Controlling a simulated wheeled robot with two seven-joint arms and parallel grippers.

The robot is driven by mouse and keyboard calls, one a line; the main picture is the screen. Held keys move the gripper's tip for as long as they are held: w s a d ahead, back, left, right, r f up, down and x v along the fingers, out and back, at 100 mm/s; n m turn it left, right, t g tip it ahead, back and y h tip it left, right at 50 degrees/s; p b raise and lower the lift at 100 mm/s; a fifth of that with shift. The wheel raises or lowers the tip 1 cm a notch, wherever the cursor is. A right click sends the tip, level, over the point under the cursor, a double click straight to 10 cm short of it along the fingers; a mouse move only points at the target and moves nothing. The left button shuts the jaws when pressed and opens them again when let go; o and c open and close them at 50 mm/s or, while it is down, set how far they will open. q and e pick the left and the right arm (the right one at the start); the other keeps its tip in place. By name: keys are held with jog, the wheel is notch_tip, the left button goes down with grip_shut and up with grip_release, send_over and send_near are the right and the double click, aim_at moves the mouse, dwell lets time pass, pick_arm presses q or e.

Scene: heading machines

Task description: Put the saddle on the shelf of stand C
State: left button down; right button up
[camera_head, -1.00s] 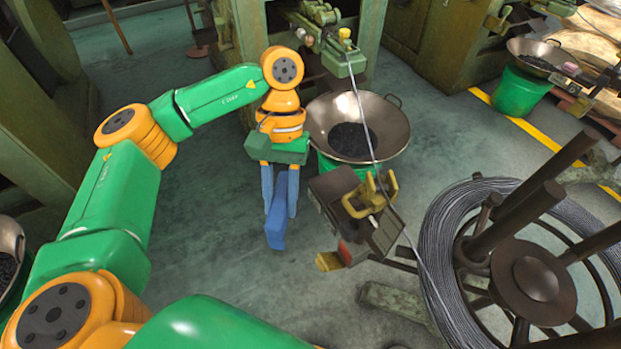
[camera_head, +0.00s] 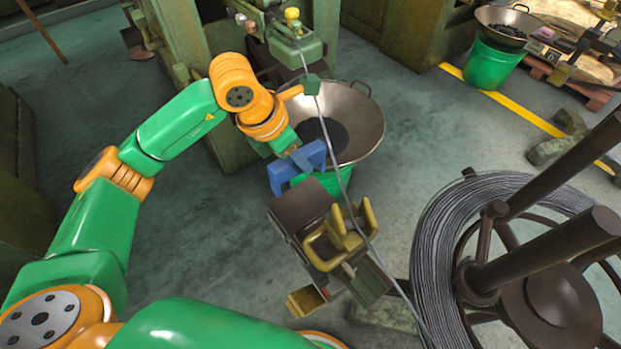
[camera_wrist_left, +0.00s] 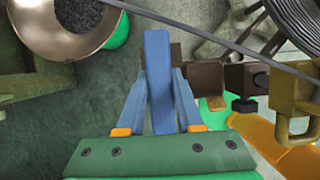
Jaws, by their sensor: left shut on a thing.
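A blue saddle (camera_head: 283,179) is held off the floor by my left gripper (camera_head: 303,158), in front of the pan in the head view. In the left wrist view the saddle (camera_wrist_left: 158,75) is a straight blue bar between the two blue fingers of my left gripper (camera_wrist_left: 158,92), which are shut on it. No letter marking stand C can be read. A dark stand with a yellow bracket (camera_head: 338,238) is just below and right of the saddle in the head view; I cannot tell whether this is stand C. My right gripper is not in view.
A wide metal pan (camera_head: 355,115) of dark pieces sits on a green bucket (camera_head: 331,181) behind the saddle. A thin wire crosses above the stand to a large wire coil (camera_head: 447,225) at the right. Green machines (camera_head: 200,50) stand behind. Floor at left is clear.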

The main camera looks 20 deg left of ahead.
aim_at(279, 167)
pick_arm(q)
jog(key=f, duration=0.5)
jog(key=f+b, duration=0.1)
jog(key=f, duration=0.3)
jog(key=shift+s+d+f, duration=0.1)
jog(key=shift+d+f, duration=0.1)
jog(key=shift+f, duration=0.15)
jog(key=c, duration=0.6)
grip_release()
jog(key=shift+r, duration=0.1)
jog(key=shift+o, duration=0.2)
jog(key=p+v, duration=0.1)
jog(key=v, duration=1.1)
